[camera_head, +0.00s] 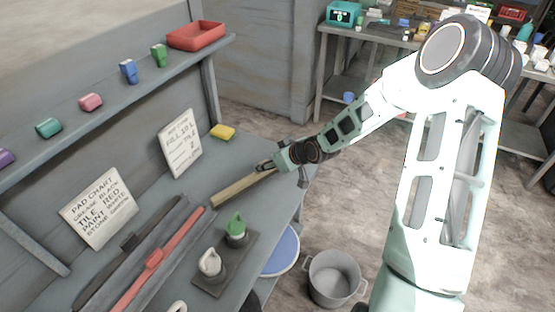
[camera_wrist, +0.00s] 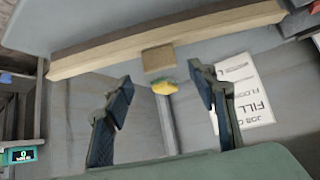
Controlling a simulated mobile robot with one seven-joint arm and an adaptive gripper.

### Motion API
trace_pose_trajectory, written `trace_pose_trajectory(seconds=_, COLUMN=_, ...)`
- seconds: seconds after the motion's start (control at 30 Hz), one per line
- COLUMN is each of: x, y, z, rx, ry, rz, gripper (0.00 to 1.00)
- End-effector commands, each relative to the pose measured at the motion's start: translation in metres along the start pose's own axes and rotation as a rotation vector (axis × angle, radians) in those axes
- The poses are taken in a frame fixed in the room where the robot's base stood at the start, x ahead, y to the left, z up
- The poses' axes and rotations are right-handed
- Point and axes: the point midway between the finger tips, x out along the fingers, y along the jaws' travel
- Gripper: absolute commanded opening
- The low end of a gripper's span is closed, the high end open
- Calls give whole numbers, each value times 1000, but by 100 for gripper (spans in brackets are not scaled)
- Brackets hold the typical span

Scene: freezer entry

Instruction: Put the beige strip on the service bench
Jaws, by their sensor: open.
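The long beige strip (camera_head: 238,190) is over the right side of the grey bench (camera_head: 262,205). It looks level and low, but I cannot tell whether it touches the surface. In the wrist view the strip (camera_wrist: 200,33) crosses the top of the picture, with a small beige block (camera_wrist: 158,59) on its side. My gripper (camera_head: 266,165) is at the strip's far end in the head view. In the wrist view my gripper (camera_wrist: 160,80) is open, its two fingers apart on either side of the block, with a visible gap and nothing gripped.
A red strip (camera_head: 190,232) and a dark strip (camera_head: 160,225) lie left on the bench. A green-knobbed holder (camera_head: 236,226), a grey-white knobbed one (camera_head: 210,262) and a yellow block (camera_head: 222,131) stand nearby. Signs lean behind. A bucket (camera_head: 334,280) is on the floor.

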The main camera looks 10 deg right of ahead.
Motion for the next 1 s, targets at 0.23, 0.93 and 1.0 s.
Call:
trace_pose_trajectory(seconds=0.23, x=-42, y=1, z=0, rx=1, ry=0, rz=2, gripper=52)
trace_pose_trajectory(seconds=0.93, x=-62, y=0, z=0, rx=0, ry=-1, rz=-1, gripper=52)
trace_pose_trajectory(seconds=1.0, x=-62, y=0, z=0, rx=0, ry=-1, rz=-1, gripper=52)
